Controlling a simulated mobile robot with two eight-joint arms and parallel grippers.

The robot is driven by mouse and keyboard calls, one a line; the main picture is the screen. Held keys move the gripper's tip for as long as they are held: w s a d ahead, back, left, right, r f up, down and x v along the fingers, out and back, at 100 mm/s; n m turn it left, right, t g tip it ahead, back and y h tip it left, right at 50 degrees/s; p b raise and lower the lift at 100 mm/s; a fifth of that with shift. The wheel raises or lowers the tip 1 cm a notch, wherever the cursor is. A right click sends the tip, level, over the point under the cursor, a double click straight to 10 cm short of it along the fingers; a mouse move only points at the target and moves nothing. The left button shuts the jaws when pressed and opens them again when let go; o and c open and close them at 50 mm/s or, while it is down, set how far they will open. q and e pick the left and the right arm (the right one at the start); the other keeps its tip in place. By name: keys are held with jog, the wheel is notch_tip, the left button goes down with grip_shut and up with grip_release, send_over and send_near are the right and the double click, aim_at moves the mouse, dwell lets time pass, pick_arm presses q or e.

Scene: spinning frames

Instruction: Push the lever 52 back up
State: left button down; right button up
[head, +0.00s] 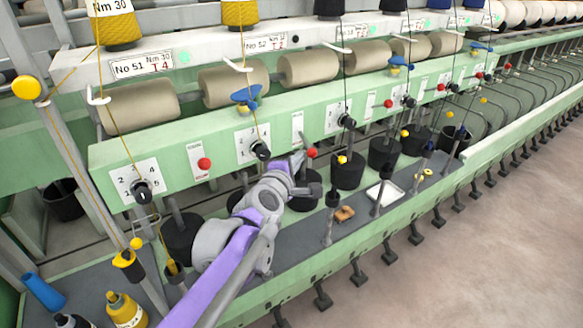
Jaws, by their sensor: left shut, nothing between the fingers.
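The lever with a red ball knob (312,153) sits on the green front panel, right of the dial below the "No 52" label (265,44). Its knob hangs low, near the bottom edge of the panel and below its white slot plate (297,126). My left gripper (299,160) is shut and empty, just left of and slightly below the knob. I cannot tell whether it touches the knob. My left arm comes up from the bottom and hides part of the dark shelf and a black can. My right gripper is out of view.
Another red knob (204,164) and a black dial (261,151) are on the panel to the left. Black cans (348,170) stand below the panel. An orange-brown item (345,213) and a white tray (385,193) lie on the shelf. Yellow threads hang in front.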

pick_arm(q)
jog(key=shift+x, duration=1.15)
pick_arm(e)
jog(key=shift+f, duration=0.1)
pick_arm(q)
jog(key=shift+a+r, duration=0.1)
jog(key=shift+a, duration=0.05)
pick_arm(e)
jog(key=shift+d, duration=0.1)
pick_arm(q)
jog(key=shift+s+r+n+g, duration=0.1)
jog(key=shift+r+n+g, duration=0.05)
jog(key=shift+n+g, duration=0.15)
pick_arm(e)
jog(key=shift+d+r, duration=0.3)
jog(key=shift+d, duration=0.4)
